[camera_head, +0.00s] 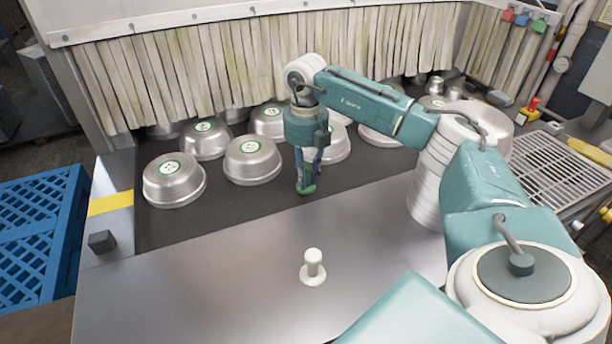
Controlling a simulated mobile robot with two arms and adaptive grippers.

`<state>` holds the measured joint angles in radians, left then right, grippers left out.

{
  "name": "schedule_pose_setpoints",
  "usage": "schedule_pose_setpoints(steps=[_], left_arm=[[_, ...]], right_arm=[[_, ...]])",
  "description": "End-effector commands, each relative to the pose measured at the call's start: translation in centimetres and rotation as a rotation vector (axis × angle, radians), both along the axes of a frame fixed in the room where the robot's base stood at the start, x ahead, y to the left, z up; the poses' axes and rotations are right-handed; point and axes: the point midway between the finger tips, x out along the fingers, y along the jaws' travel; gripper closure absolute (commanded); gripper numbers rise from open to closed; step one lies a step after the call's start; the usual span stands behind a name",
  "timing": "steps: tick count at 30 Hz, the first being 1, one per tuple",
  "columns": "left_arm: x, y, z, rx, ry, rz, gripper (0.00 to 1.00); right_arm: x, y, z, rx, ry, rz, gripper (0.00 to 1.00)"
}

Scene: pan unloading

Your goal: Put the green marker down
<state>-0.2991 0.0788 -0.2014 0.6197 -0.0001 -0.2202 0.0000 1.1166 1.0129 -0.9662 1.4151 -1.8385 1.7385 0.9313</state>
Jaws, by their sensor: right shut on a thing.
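My right gripper (308,170) points down over the front part of the dark belt, in the middle of the view. It is shut on the green marker (306,188), a small green piece at its fingertips. The marker's lower end is close to the belt surface; I cannot tell whether it touches. Most of the marker is hidden by the fingers. My left gripper is not in view.
Several upturned metal pans with green-ringed labels, one a pan (174,181) at left, stand on the belt (235,205) before a strip curtain (215,70). A white peg (313,268) stands on the steel table (220,290). Stacked pans (427,195) stand right.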

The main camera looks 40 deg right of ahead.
Motion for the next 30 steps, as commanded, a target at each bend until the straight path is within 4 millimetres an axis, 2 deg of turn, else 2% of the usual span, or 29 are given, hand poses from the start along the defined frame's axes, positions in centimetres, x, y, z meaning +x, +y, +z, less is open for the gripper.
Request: schedule_pose_setpoints(steps=[3, 14, 15, 17, 25, 30], left_arm=[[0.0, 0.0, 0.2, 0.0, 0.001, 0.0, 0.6], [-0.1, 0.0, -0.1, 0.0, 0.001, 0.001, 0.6], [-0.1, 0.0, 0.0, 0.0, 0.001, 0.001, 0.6], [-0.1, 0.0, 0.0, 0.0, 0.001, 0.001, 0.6], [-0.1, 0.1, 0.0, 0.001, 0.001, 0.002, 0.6], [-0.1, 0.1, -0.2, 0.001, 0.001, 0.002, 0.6]], right_arm=[[0.0, 0.0, -0.7, 0.0, -0.003, 0.0, 1.0], [0.0, 0.0, -1.1, 0.0, -0.002, 0.0, 1.0], [0.0, 0.0, -1.1, -0.001, -0.001, 0.0, 0.71], [0.0, 0.0, -1.1, -0.001, -0.001, 0.0, 0.59], [0.0, 0.0, -1.0, 0.0, -0.001, 0.0, 0.59], [0.1, 0.0, 0.0, 0.001, -0.004, 0.0, 0.59]])
